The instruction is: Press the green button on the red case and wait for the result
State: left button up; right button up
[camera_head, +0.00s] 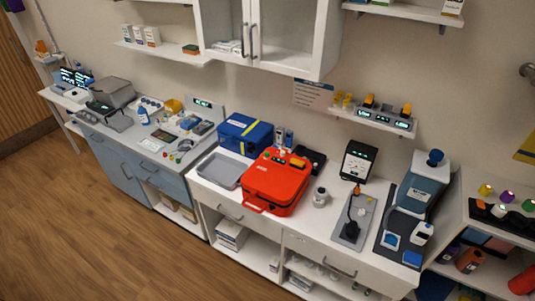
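The red case (272,184) sits closed on the white counter (322,222), near the middle of the camera_head view. Its handle points toward the front edge of the counter. Small coloured parts show on the back of its top, including a yellow-orange one (297,162). They are too small for me to tell which is the green button. Neither of my grippers is in view, and nothing of my arms touches the case.
A grey tray (222,171) and a blue case (245,135) stand left of and behind the red case. A white round jar (320,197), a dark-screened device (358,162) and a grey-blue machine (421,188) stand to its right. Wooden floor (120,235) is clear in front.

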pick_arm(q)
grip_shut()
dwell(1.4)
